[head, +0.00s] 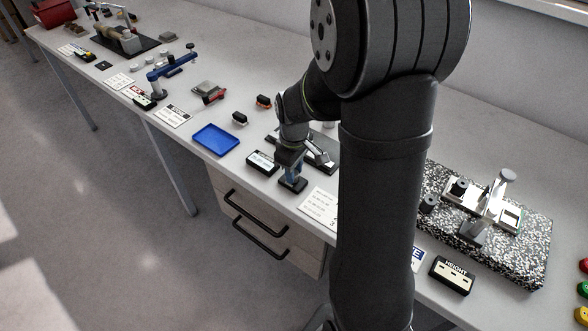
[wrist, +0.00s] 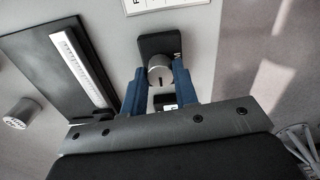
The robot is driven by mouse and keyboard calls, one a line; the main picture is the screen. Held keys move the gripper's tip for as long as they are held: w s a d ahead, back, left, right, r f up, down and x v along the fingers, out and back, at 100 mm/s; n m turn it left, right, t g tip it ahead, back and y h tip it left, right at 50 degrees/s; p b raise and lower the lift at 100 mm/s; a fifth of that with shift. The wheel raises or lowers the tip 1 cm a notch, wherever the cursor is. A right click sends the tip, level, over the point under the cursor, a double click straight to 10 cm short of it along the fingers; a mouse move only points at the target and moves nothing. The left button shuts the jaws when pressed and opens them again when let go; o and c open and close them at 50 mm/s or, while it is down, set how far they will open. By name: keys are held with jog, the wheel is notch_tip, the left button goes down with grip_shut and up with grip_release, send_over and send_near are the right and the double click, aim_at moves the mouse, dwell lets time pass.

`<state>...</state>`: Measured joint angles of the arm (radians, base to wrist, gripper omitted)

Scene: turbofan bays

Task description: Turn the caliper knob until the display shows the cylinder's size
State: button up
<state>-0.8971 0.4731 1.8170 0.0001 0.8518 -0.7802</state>
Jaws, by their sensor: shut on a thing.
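The grey caliper knob (wrist: 159,70) stands on a small black base (wrist: 158,44), which shows in the head view (head: 293,186) near the table's front edge. My gripper (wrist: 159,80) has its blue fingers on both sides of the knob and is shut on it; in the head view my gripper (head: 290,168) points down over the base. The caliper's pale scale bar (wrist: 82,66) lies on a black board (wrist: 40,55) left of the knob in the wrist view. A display box (head: 263,162) stands left of the knob; its digits are too small to read. A grey cylinder (wrist: 20,113) stands beyond the board.
A printed card (head: 319,206) lies right of the knob base. A blue tray (head: 216,139) lies to the left. A speckled stone plate (head: 520,247) with a gauge stand and a HEIGHT box (head: 452,275) are at the right. My arm hides part of the bench.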

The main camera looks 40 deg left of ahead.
jog(key=shift+n, duration=0.3)
jog(key=o, duration=1)
jog(key=shift+r, duration=0.15)
notch_tip(320, 180, up, 17)
dwell(0.5)
notch_tip(320, 180, down, 17)
jog(key=shift+f, duration=0.15)
dwell(0.4)
